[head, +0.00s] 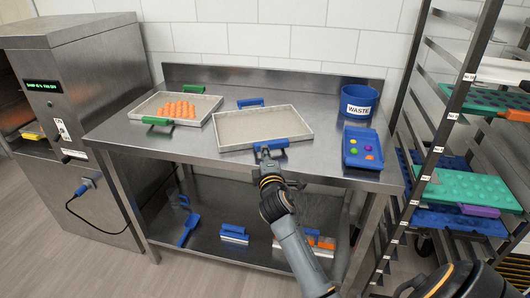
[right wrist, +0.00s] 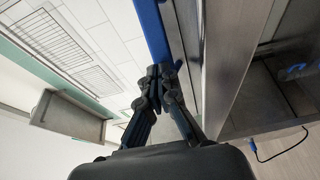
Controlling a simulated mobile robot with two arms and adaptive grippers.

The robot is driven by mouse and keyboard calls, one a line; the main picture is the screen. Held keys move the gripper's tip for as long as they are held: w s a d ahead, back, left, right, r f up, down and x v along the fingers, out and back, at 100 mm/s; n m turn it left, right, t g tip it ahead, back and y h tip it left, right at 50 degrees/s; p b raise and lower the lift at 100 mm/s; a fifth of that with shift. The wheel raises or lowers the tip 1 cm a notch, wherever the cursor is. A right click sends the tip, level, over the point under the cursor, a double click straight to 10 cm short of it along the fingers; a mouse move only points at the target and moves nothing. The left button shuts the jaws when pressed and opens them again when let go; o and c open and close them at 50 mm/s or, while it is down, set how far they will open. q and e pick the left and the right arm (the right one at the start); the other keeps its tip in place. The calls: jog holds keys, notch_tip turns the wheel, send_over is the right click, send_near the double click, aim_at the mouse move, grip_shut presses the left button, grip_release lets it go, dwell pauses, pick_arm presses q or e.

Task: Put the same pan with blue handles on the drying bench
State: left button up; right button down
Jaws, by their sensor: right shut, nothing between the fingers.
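The pan with blue handles (head: 262,126) is a shallow pale tray on the steel bench. One blue handle (head: 271,146) is on its front side and another (head: 250,102) on its back side. My right gripper (head: 264,152) is at the front handle. In the right wrist view the gripper's fingertips (right wrist: 163,70) are together and empty, close by the blue handle (right wrist: 152,30). I cannot tell whether they touch it. My left gripper is not in view.
A pan with green handles (head: 150,106) holding orange gummies stands to the left. A blue waste bin (head: 359,103) and a blue tray with coloured pieces (head: 362,148) are to the right. A rack (head: 435,140) with trays stands at far right, a depositor machine (head: 80,100) at left.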

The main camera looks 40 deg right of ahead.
aim_at(275, 145)
jog(key=d, duration=0.1)
jog(key=w+d, duration=0.1)
jog(key=d, duration=0.1)
jog(key=d+p, duration=0.1)
jog(key=d, duration=0.1)
jog(key=shift+w+d, duration=0.1)
jog(key=shift+w, duration=0.15)
dwell(0.3)
